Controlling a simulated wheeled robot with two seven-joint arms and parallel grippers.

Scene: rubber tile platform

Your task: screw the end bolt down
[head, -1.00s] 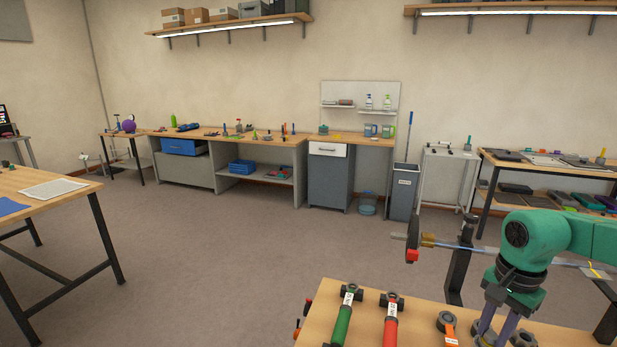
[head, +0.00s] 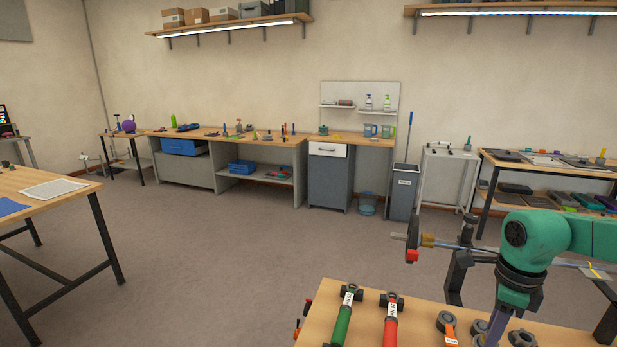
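My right arm comes in from the right, with its teal wrist above the near wooden workbench (head: 375,290). Its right gripper (head: 494,335) points down at the bench's front part, near the bottom edge of the picture. Its bluish fingers are seen nearly edge-on, one covering the other, so their opening cannot be told. Dark round parts (head: 521,338) lie beside the fingers. I cannot make out the end bolt; it may be hidden by the gripper or below the picture. My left gripper is not in view.
A green-handled tool (head: 342,322), a red-handled tool (head: 391,325) and an orange-tagged ring (head: 447,325) lie on the bench. Behind my wrist, a horizontal rod with a disc (head: 412,234) and brass collar (head: 428,240) rests on dark stands.

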